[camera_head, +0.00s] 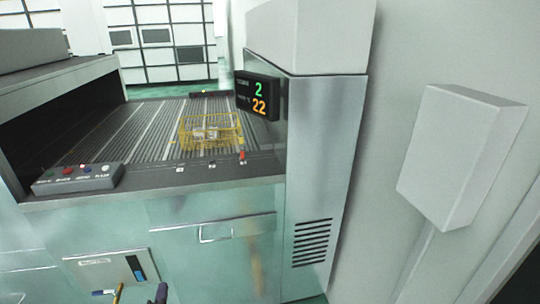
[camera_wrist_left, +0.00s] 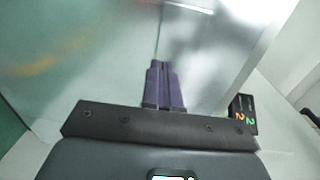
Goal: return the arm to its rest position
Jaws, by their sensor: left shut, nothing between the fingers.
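My left gripper (camera_wrist_left: 164,64) shows in the left wrist view with its two purple fingers together and nothing between them. The fingers point at the pale metal front of the machine; I cannot tell the gap to it. In the head view only a small dark purple bit of the left gripper (camera_head: 160,293) shows at the bottom edge, in front of the machine's lower panel. My right gripper is in neither view.
A yellow wire basket (camera_head: 210,131) stands on the ribbed conveyor (camera_head: 128,130). A button box (camera_head: 78,179) sits at its front left. A display (camera_head: 257,95) reading 2 and 22 is on the cabinet (camera_head: 323,190). A grey box (camera_head: 455,155) is on the right wall.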

